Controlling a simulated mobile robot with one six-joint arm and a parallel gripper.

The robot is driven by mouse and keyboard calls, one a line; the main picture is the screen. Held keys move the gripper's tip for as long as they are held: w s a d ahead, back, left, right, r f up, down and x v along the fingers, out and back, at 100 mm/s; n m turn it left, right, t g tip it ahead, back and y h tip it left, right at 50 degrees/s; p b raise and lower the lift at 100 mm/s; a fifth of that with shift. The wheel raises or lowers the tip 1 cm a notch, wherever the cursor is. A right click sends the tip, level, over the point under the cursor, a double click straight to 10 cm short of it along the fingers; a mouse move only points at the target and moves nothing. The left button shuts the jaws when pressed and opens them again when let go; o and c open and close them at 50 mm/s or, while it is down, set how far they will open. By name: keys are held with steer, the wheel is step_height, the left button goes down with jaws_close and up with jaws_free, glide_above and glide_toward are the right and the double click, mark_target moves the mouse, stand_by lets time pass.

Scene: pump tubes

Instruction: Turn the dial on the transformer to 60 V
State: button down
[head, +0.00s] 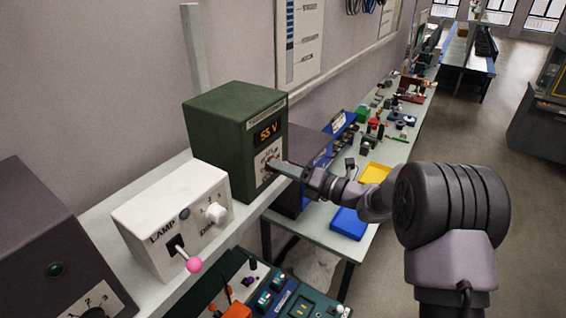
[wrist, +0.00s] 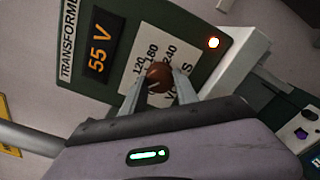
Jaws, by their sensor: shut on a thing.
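The transformer (head: 222,127) is a green box on the shelf in the head view, its front facing right. Its display (head: 268,131) reads 55 V, and the same reading shows in the wrist view (wrist: 100,48). The dial (wrist: 159,74) is a round brown knob on a white scale plate (wrist: 132,76) with numbers such as 120, 180 and 240. My gripper (wrist: 158,84) is shut on the dial, one finger on each side. In the head view my gripper (head: 280,169) reaches the transformer's front from the right and partly hides the dial.
A white lamp dimmer box (head: 165,222) with a pink-tipped lever (head: 194,264) stands left of the transformer. A dark box (head: 45,245) is at the far left. A green panel (head: 285,300) lies below. A bench with small parts and a yellow tray (head: 375,173) extends behind my arm.

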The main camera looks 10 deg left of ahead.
steer(key=shift+m+p, duration=0.3)
steer(key=shift+m, duration=0.2)
steer(key=c, duration=0.9)
jaws_free()
steer(key=shift+c, duration=0.2)
steer(key=shift+d, duration=0.1)
steer(key=b+v, duration=0.4)
steer(key=v, duration=1.3)
steer(key=shift+b, duration=0.35)
steer(key=shift+s, duration=0.1)
